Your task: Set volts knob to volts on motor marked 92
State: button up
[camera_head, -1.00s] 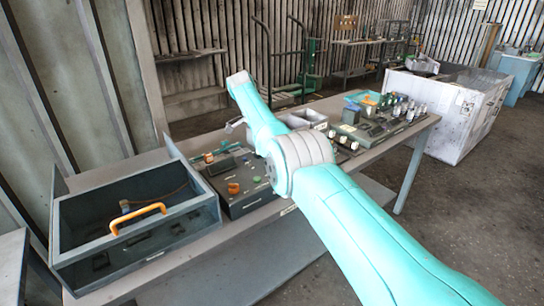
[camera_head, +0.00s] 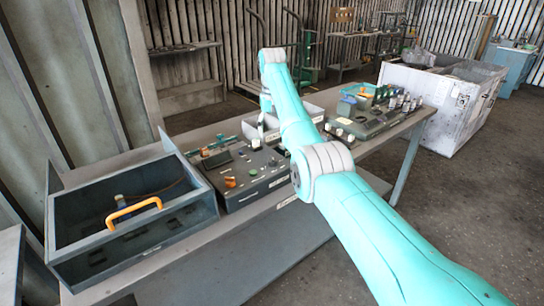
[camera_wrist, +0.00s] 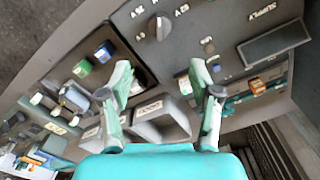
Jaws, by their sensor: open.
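My gripper (camera_wrist: 160,72) is open and empty, above the bench in the wrist view, with its two fingers spread apart. Beyond the fingertips is a dark grey panel with a round volts knob (camera_wrist: 163,27), with voltage labels printed around it, seen upside down and partly too small to read. The same panel (camera_head: 240,178) stands on the bench in the head view. A small knob (camera_wrist: 208,46) and a dark display window marked SUPPLY (camera_wrist: 274,46) are to the right of the volts knob. I cannot make out any motor marked 92.
A second panel (camera_wrist: 73,73) with green and blue parts is to the left in the wrist view. Pale bins (camera_wrist: 165,120) lie between the fingers. An open grey box with an orange handle (camera_head: 133,212) stands at the bench's left end. A white crate (camera_head: 425,108) is behind right.

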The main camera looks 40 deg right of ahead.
aim_at(275, 159)
notch_tip(275, 159, down, 11)
jog(key=shift+r, duration=0.2)
dwell(0.3)
jog(key=c, duration=1.1)
jog(key=shift+c, duration=0.2)
jog(key=shift+m, duration=0.3)
jog(key=m, duration=0.5)
jog(key=shift+s+d+m, duration=0.25)
jog(key=shift+m, duration=0.05)
jog(key=m, duration=0.5)
jog(key=shift+s+m, duration=0.3)
jog(key=shift+m, duration=0.1)
